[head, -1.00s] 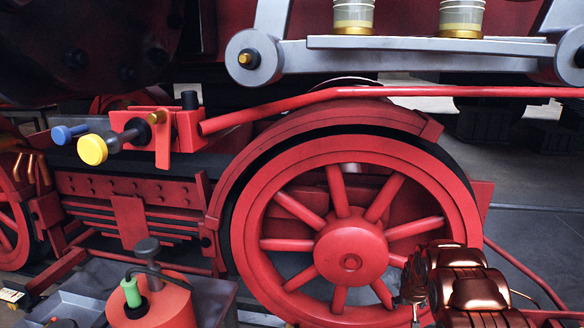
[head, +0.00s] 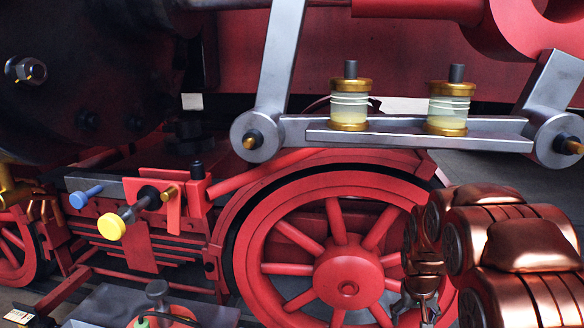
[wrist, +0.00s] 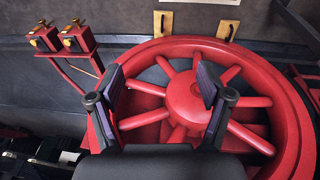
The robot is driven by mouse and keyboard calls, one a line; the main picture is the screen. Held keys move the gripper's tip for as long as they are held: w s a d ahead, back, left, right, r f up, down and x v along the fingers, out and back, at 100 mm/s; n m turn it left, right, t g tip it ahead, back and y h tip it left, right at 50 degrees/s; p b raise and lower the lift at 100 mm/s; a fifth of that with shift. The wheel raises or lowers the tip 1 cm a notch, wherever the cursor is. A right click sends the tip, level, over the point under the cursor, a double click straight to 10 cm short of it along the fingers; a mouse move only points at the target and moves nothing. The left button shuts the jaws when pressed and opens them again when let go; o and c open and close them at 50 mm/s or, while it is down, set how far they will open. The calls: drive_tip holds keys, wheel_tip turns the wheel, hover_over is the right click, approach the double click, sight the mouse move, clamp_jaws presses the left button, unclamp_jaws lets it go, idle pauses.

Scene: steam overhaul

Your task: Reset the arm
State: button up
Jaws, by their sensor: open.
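My copper-coloured arm (head: 500,250) reaches in from the lower right of the head view. My gripper (head: 418,308) hangs at its end, small and partly cut off by the bottom edge, in front of the right side of the red spoked wheel (head: 348,275). In the wrist view my gripper (wrist: 161,82) is open, with two dark pads set wide apart and nothing between them. The red wheel (wrist: 195,98) lies beyond the fingers; I cannot tell how far.
A grey rod (head: 420,136) carrying two glass-and-brass cups (head: 350,100) crosses above the wheel. A red valve block with a yellow knob (head: 111,226) and a blue knob (head: 78,200) stands at left. Two red boxes (wrist: 76,40) show in the wrist view.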

drive_tip(key=s+a+r+g+p, duration=0.1)
drive_tip(key=s+a+r+p, duration=0.2)
drive_tip(key=s+r, duration=0.4)
drive_tip(key=s+a+r+n+g+y+p, duration=0.1)
drive_tip(key=s+a+r+p, duration=0.3)
drive_tip(key=s, duration=1.1)
drive_tip(key=s+a+r+g+p, duration=0.1)
drive_tip(key=s+a+r+p, duration=0.3)
drive_tip(key=s+r, duration=0.6)
drive_tip(key=shift+s+n+g+y+p, duration=0.3)
drive_tip(key=shift+s+g+p, duration=0.1)
drive_tip(key=shift+s+p, duration=0.6)
drive_tip(key=shift+c, duration=0.3)
